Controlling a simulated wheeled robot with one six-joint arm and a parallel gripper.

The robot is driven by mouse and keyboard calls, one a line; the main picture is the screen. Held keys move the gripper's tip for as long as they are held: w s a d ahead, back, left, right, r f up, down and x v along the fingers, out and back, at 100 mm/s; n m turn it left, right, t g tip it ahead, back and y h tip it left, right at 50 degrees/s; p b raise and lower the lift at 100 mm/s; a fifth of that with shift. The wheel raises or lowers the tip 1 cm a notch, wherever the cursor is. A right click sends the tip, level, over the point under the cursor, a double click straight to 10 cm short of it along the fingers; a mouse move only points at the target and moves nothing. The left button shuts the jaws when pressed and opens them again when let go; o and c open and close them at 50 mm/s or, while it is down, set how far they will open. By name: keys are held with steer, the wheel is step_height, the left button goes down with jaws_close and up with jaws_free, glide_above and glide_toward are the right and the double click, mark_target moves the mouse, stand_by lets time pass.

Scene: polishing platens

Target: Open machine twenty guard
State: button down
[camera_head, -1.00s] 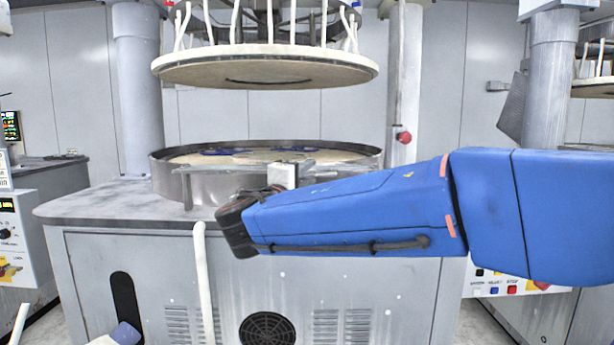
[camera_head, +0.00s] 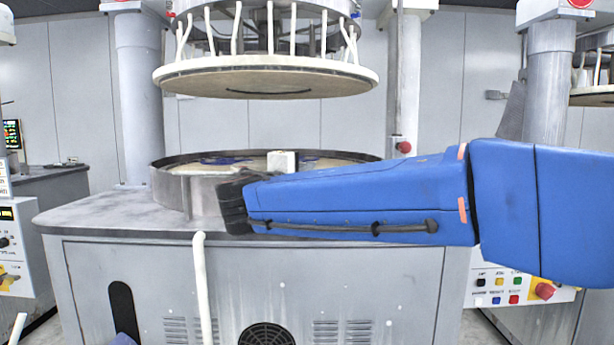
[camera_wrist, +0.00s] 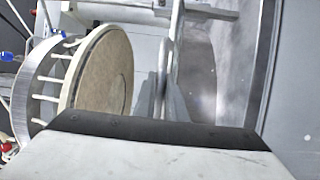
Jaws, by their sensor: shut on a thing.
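The machine's curved metal guard (camera_head: 172,190) stands as a low grey wall around the platen in the head view. Blue pieces (camera_head: 222,158) lie on the platen inside it. In the wrist view, my gripper (camera_wrist: 165,98) is shut on a thin metal edge (camera_wrist: 175,45), seen almost edge-on, which looks like part of the guard. My blue arm hides the guard's front right and the fingers in the head view. A white block, apparently part of my wrist, shows above the arm. I cannot read the machine's number.
The round upper plate (camera_head: 265,78) hangs above the platen, with open space between; it also shows in the wrist view (camera_wrist: 105,75). A pale hose (camera_head: 203,285) runs down the cabinet front (camera_head: 300,280). Control panels (camera_head: 515,288) stand at both sides.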

steer(key=c, duration=1.8)
jaws_free()
steer(key=v, duration=1.7)
steer(key=shift+s+f, duration=0.15)
steer(key=shift+s, duration=0.05)
